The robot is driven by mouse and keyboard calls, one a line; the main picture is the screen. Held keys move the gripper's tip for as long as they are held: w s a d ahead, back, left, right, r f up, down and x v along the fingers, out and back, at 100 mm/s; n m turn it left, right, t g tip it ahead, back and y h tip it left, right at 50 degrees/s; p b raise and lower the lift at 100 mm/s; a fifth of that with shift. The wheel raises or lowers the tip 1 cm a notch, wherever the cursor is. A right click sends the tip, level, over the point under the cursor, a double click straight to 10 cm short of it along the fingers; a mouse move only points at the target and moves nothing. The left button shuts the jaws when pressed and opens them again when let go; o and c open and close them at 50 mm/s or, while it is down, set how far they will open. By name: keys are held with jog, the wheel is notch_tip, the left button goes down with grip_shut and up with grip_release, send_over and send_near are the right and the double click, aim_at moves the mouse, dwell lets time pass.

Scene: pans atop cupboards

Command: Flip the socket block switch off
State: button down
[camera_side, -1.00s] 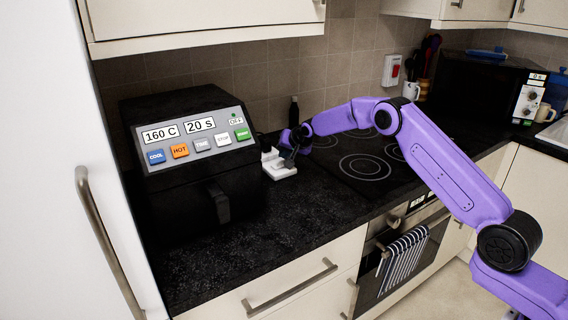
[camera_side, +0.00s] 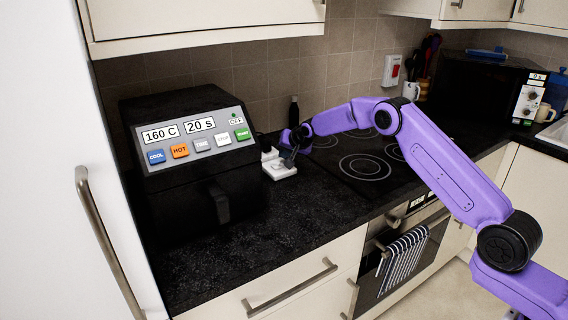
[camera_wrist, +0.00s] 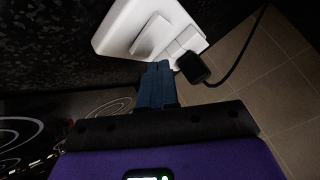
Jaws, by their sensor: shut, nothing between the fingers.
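The white socket block (camera_side: 279,168) lies on the black worktop, just right of the air fryer, in the side view. It fills the top middle of the wrist view (camera_wrist: 118,30). A raised, tilted white switch (camera_wrist: 151,37) shows on its face. A black plug (camera_wrist: 193,67) with a cable sits in its end. My gripper (camera_side: 289,160) is at the block; in the wrist view its dark blue fingers (camera_wrist: 157,72) are shut together with nothing between them. The fingertips are close by the switch's lower edge; I cannot tell whether they touch it.
The black air fryer (camera_side: 200,165) with coloured buttons stands left of the block. The hob (camera_side: 362,167) lies to the right. A red wall switch (camera_side: 393,71) is on the tiles. The front worktop (camera_side: 300,215) is clear.

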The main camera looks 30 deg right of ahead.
jog(key=shift+f, duration=0.2)
jog(key=shift+f, duration=0.25)
jog(key=shift+f, duration=0.3)
dwell(0.6)
jog(key=shift+r, duration=0.15)
jog(key=shift+r, duration=0.6)
jog(key=shift+a+r, duration=0.2)
jog(key=shift+r, duration=1.05)
jog(key=shift+a+r, duration=0.15)
jog(key=shift+r, duration=1.1)
